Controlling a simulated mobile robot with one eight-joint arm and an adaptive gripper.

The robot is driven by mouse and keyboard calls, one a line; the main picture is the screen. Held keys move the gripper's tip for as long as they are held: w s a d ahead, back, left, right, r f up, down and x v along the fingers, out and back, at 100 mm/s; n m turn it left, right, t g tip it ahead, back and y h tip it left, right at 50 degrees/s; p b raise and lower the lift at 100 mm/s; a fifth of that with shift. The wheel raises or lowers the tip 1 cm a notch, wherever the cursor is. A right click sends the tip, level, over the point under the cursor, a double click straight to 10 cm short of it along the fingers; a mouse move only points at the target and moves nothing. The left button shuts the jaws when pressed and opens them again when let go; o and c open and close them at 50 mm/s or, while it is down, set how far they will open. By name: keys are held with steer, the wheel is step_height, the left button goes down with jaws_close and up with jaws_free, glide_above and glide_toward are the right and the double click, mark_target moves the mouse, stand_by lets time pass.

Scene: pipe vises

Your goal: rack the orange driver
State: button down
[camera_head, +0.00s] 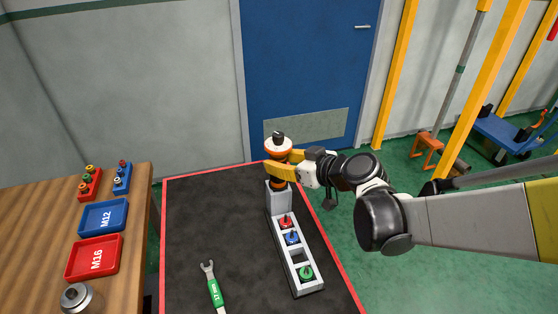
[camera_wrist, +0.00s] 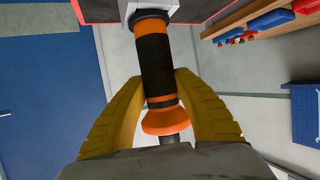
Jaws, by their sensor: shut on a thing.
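The orange driver (camera_wrist: 156,62) has a black grip with orange bands, a wide orange collar and a dark tip. In the head view its orange and white collar (camera_head: 278,148) and black tip point up. My gripper (camera_head: 274,166) is shut on it, with yellow fingers on both sides; the wrist view shows the fingers (camera_wrist: 159,85) too. The driver's lower end meets the tall grey block at the far end of the rack (camera_head: 307,286); I cannot tell whether it is seated. The rack holds red (camera_head: 285,222), blue (camera_head: 292,238) and green (camera_head: 306,272) drivers, with an empty square slot between blue and green.
The rack stands on a black mat (camera_head: 215,235) with a red edge. A green-handled wrench (camera_head: 213,288) lies left of the rack. A wooden bench (camera_head: 30,225) at left carries the blue M12 tray (camera_head: 103,217) and red M16 tray (camera_head: 95,258). The mat's left half is mostly clear.

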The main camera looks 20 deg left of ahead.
stand_by(0.5)
steer(key=c, duration=0.9)
jaws_free()
steer(key=shift+f, duration=0.1)
steer(key=v, duration=1.2)
steer(key=shift+d, duration=0.1)
steer(key=s+d+f+m+h, duration=0.1)
steer(key=s+d+m+h, duration=0.2)
steer(key=d, duration=0.5)
steer(key=s+d+f+m+h, duration=0.2)
steer(key=s+d+m+h, duration=0.2)
steer(key=d, duration=0.4)
steer(key=s+d+f+m+h, duration=0.2)
steer(key=s+d+m+h, duration=0.2)
steer(key=s+d, duration=0.3)
steer(key=shift+s+d+m, duration=0.15)
steer(key=shift+d+m, duration=0.25)
steer(key=shift+d, duration=0.45)
